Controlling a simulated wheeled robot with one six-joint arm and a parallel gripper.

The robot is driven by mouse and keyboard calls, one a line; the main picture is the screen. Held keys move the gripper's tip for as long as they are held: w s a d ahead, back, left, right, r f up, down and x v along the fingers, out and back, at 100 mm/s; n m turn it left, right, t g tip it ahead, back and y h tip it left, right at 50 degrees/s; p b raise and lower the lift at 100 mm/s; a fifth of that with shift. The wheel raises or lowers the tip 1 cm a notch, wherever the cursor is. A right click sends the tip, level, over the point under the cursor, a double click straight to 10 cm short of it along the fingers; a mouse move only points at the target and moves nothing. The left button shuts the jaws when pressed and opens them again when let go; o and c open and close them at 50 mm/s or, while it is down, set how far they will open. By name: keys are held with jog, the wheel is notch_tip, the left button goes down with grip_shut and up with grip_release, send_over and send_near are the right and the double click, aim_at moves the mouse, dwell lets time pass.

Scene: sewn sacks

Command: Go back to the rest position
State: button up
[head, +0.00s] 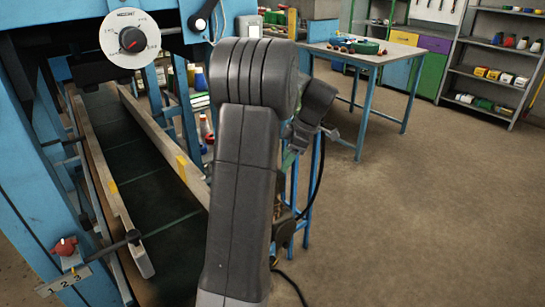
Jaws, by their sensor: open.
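My arm rises in the middle of the head view and bends away at its top. My gripper (316,137) is small and partly hidden behind the arm's dark wrist, just right of the upper link. It looks open, and I see nothing held in it. It is to the right of the conveyor, in front of a blue frame. No sack can be made out in this view.
A blue machine frame (28,150) with a dial (132,39) stands at left over a dark conveyor (130,165) with side rails. A worktable (365,52) with small items stands behind. Shelves (495,60) are at the back right. The floor (430,220) at right is clear.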

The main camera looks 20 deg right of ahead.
jog(key=shift+s+d, duration=0.15)
jog(key=shift+d, duration=0.1)
jog(key=w+a, duration=0.1)
jog(key=a, duration=0.2)
jog(key=w+a, duration=0.2)
jog(key=a, duration=0.2)
jog(key=w+a, duration=0.2)
jog(key=a, duration=0.1)
jog(key=shift+a, duration=0.4)
jog(key=shift+x, duration=1.05)
jog(key=shift+a+f, duration=0.25)
jog(key=shift+f, duration=0.2)
jog(key=shift+r, duration=0.1)
